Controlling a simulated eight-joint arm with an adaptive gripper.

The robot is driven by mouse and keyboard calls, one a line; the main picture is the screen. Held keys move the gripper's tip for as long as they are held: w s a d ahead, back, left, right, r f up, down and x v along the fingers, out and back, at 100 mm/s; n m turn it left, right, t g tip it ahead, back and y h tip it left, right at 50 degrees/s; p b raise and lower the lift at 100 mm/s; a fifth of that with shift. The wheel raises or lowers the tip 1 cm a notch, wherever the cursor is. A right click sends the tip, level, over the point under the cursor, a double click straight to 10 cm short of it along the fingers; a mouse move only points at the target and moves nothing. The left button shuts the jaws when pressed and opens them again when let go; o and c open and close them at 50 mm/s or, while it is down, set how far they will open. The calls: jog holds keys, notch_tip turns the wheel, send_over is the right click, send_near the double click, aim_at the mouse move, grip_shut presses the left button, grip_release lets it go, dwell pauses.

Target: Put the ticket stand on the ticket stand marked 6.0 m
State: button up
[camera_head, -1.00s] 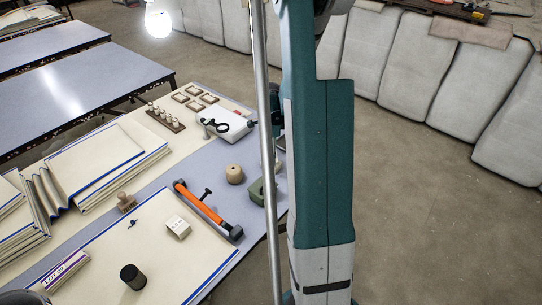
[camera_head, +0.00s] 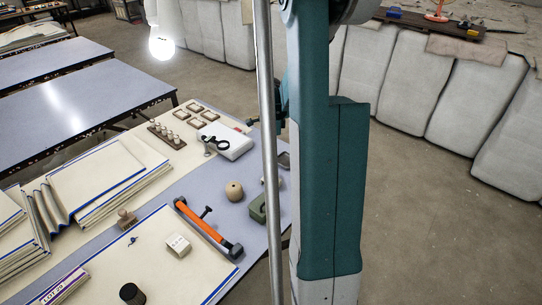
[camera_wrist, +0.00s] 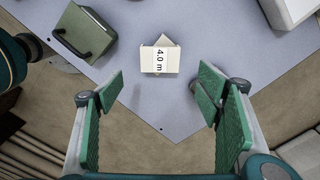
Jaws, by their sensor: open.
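A pale ticket stand marked 4.0 m (camera_wrist: 158,60) stands on the table near its edge in the wrist view, with a tilted pale piece showing behind its card. My gripper (camera_wrist: 160,92) is open and empty, its green-padded fingers wide apart on either side below the stand, not touching it. In the head view a small white block with print (camera_head: 178,245) sits on the cream cloth; its print is too small to read. I cannot make out a 6.0 m mark in either view.
A green box with a handle (camera_wrist: 84,32) is left of the stand. An orange-handled tool (camera_head: 206,226), a wooden ball (camera_head: 234,190), a dark cylinder (camera_head: 132,294) and a white box (camera_head: 226,141) lie on the table (camera_head: 262,236). Bare table surrounds the 4.0 m stand.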

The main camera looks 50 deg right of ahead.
dwell(0.7)
jog(key=a+r+n+t, duration=0.1)
jog(key=a+r+n, duration=0.35)
jog(key=a, duration=0.45)
jog(key=a+r+n+t+h, duration=0.1)
jog(key=a+r+n, duration=0.3)
jog(key=a+r, duration=0.3)
jog(key=a+r+n+t, duration=0.1)
jog(key=a+r+n, duration=0.3)
jog(key=a, duration=0.6)
jog(key=s+a+r+n+t, duration=0.1)
jog(key=s+a+n, duration=0.2)
jog(key=a, duration=0.4)
jog(key=s+a+r+n+t, duration=0.1)
jog(key=s+a+r+n, duration=0.1)
jog(key=s+a+n, duration=0.2)
jog(key=s+a+r+n+t+y, duration=0.1)
jog(key=s+a+n+t, duration=0.1)
jog(key=s+a+n, duration=0.2)
jog(key=a+n, duration=0.3)
jog(key=a, duration=0.4)
jog(key=shift+r, duration=0.15)
